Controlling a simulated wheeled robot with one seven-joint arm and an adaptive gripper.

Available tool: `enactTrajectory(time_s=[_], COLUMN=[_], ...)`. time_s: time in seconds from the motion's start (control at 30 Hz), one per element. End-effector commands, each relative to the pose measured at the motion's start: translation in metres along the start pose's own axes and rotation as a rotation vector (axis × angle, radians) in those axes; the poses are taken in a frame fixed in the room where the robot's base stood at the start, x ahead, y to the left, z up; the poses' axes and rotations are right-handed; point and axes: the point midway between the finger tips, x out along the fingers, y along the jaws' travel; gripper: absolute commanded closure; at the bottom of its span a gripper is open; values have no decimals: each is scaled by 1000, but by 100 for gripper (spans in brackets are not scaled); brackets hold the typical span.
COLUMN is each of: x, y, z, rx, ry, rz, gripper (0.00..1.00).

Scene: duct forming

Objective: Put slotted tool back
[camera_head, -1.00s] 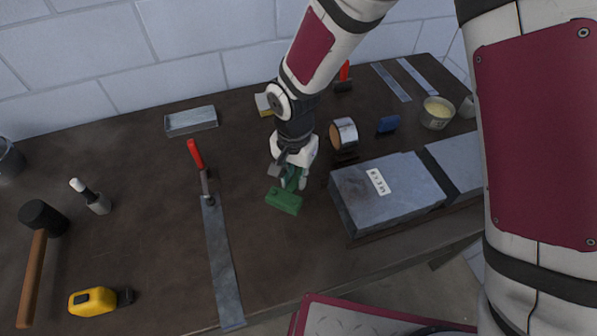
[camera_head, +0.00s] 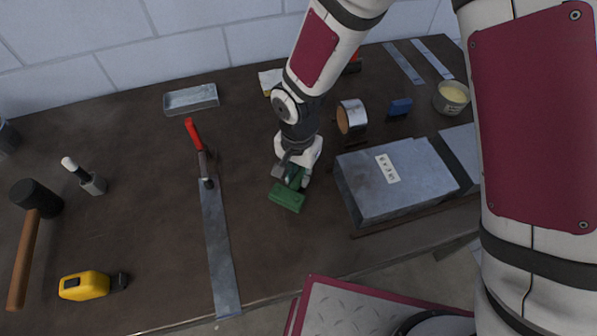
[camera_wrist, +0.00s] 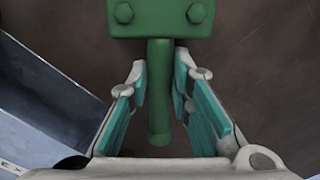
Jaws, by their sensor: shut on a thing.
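A green tool (camera_head: 287,198) with a block-shaped head and a rod-like handle is at the middle of the workbench, left of the grey metal box. In the wrist view the green tool (camera_wrist: 158,90) shows two bolts on its head, and its handle runs between my fingers. My gripper (camera_head: 294,178) points down over it and is shut on its handle; it also fills the wrist view (camera_wrist: 160,85). No slot shows in the head. I cannot tell whether the tool touches the bench or hangs just above it.
The grey metal box (camera_head: 392,185) stands close to the right. A red-handled tool (camera_head: 199,150) lies at a metal strip (camera_head: 220,255) on the left. An open metal tray (camera_head: 190,98) stands at the back. The bench between tray and gripper looks clear.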

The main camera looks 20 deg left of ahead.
Motion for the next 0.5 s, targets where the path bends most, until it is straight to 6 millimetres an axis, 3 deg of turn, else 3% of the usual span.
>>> enactTrajectory(time_s=[0.5], x=[7], y=[0], z=[0], rx=[0], ry=[0], rz=[0], gripper=[100])
